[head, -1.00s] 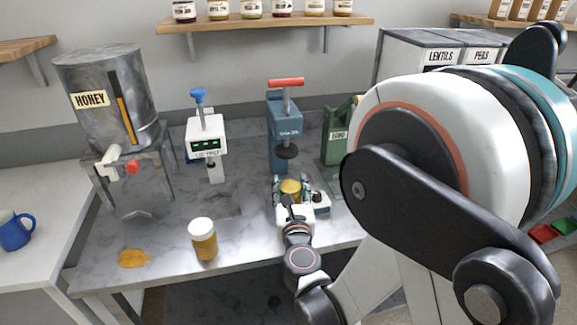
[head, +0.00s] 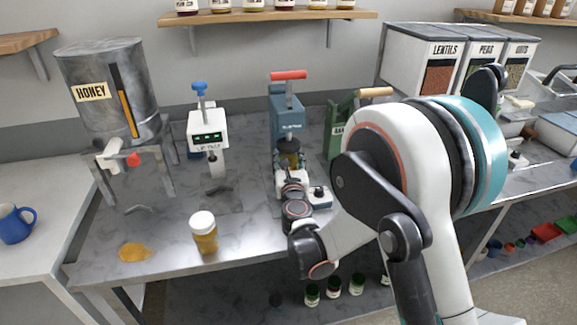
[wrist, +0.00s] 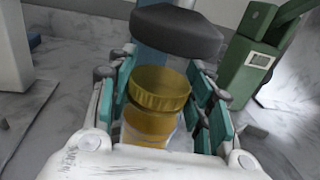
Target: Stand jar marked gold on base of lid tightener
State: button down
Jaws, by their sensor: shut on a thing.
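The gold-lidded jar (wrist: 157,92) stands upright between the fingers of my gripper (wrist: 165,110) in the wrist view. My gripper is shut on it. The blue lid tightener (head: 286,105) with a red handle stands at the back of the bench, and its dark round pad (wrist: 177,30) hangs just above and beyond the lid. In the head view my gripper (head: 291,165) is at the front of the tightener. The tightener's base is hidden by the gripper and jar, so I cannot tell whether the jar touches it.
A white-lidded honey jar (head: 204,233) stands near the front edge, beside a honey spill (head: 134,252). A white device with a blue knob (head: 208,130) is left of the tightener. A green device (head: 338,125) is close on its right.

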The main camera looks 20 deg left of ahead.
jog(key=shift+f, duration=0.55)
jog(key=shift+f, duration=0.15)
jog(key=c, duration=0.8)
grip_release()
jog(key=shift+o, duration=0.2)
jog(key=shift+s+d, duration=0.1)
jog(key=shift+s, duration=0.2)
jog(key=v, duration=1)
jog(key=shift+s, duration=0.1)
jog(key=shift+s+d+b, duration=0.3)
jog(key=shift+s, duration=0.25)
